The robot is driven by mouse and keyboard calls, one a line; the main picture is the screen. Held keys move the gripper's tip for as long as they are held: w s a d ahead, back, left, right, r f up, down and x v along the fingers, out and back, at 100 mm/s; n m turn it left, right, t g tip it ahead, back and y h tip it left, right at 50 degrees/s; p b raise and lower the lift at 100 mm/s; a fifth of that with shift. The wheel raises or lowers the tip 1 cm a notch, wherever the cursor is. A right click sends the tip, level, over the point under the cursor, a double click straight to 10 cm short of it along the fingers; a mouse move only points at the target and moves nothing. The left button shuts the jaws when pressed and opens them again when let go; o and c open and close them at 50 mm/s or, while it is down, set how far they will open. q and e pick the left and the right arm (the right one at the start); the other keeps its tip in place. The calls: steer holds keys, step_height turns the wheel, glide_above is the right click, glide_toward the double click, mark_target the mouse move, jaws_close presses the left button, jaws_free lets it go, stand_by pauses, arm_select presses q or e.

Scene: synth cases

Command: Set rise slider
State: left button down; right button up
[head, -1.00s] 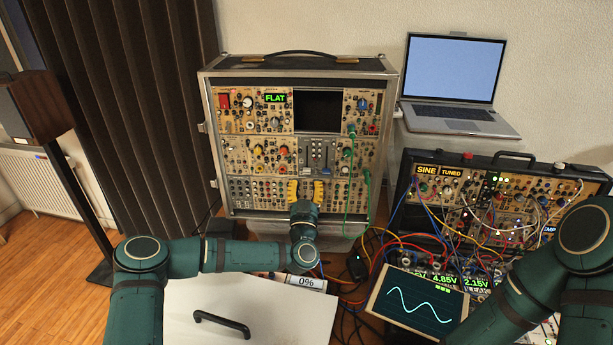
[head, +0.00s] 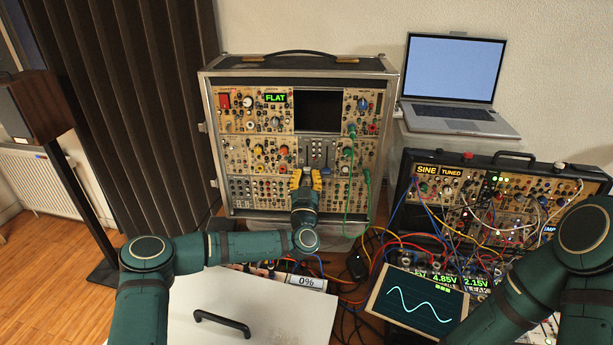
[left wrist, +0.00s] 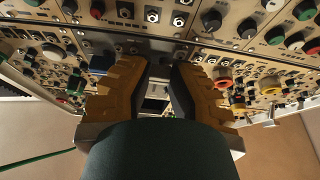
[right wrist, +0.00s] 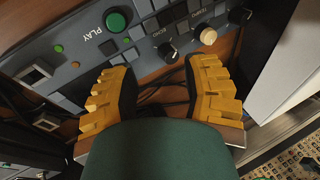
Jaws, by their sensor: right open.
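I cannot tell which slider is rise. My left gripper (head: 306,174) is at the module's lower left edge, pointing up at the panel. In the left wrist view its yellow fingers (left wrist: 160,75) stand partly apart, with a dark gap and no slider cap visible between them. A green FLAT display (head: 275,98) shows on the case, and a small display (head: 305,281) reads 0%. My right gripper (right wrist: 160,90) is open and empty.
A green cable (head: 366,195) hangs right of the slider module. A second synth case (head: 480,160) with many patch cables stands at right, with a waveform screen (head: 418,304) before it. A laptop (head: 452,75) is behind. A white lid (head: 250,310) lies in front.

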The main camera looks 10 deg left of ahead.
arm_select(q)
steer(key=shift+r+p, duration=0.35)
steer(key=shift+r, duration=1.35)
steer(key=c, duration=1.1)
jaws_free()
steer(key=shift+w+f, duration=0.1)
glide_toward(307, 157)
steer(key=v, duration=0.4)
steer(key=shift+s+d+f, duration=0.1)
steer(key=shift+s+f, duration=0.05)
steer(key=shift+s, duration=0.15)
